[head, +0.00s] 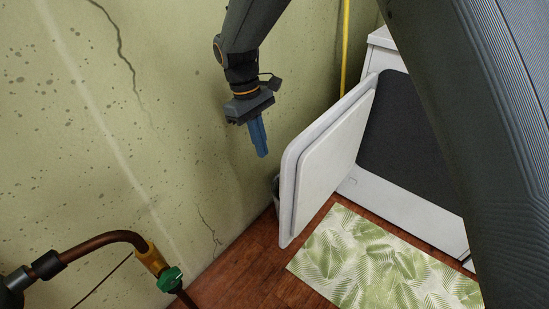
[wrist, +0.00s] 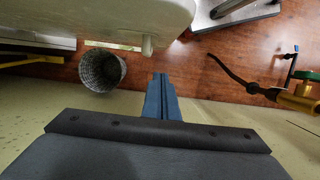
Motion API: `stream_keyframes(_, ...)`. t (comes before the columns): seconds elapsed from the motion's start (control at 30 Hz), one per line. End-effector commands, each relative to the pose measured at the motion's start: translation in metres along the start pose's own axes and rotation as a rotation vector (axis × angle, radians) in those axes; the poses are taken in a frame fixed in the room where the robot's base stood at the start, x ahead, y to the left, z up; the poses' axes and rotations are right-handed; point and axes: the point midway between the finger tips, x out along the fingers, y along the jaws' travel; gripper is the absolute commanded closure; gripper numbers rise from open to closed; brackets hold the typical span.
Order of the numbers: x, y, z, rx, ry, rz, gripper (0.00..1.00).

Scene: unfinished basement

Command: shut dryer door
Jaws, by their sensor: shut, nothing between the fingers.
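The white dryer (head: 390,45) stands at the right against the wall, with a dark opening in its front. Its white door (head: 325,158) is wide open, swung out to the left towards the wall. My gripper (head: 261,152) points down, left of the door and on its outer side, between door and wall. Its blue fingers are together and empty, apart from the door in the head view. In the wrist view my fingers (wrist: 160,78) are shut, and the door (wrist: 110,15) fills the upper left, with a small peg at its edge.
A wire-like basket (wrist: 102,70) stands on the floor by the wall, near the door. A copper pipe with a green valve (head: 170,279) is at the lower left. A leaf-patterned mat (head: 375,262) lies before the dryer. A yellow pipe (head: 345,45) runs up the wall.

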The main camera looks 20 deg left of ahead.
Motion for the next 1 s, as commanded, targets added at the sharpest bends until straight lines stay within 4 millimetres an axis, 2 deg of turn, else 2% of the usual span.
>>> stream_keyframes(0.17, 0.027, 0.0, 0.001, 0.0, -0.004, -0.002, 1.0)
stream_keyframes(0.53, 0.099, 0.0, 0.002, 0.0, -0.004, -0.002, 1.0)
stream_keyframes(0.6, 0.097, 0.0, 0.016, 0.002, -0.002, -0.001, 1.0)
stream_keyframes(0.73, 0.1, 0.0, 0.03, 0.002, -0.001, -0.001, 1.0)
stream_keyframes(1.0, 0.104, 0.0, 0.04, 0.001, -0.001, -0.001, 1.0)
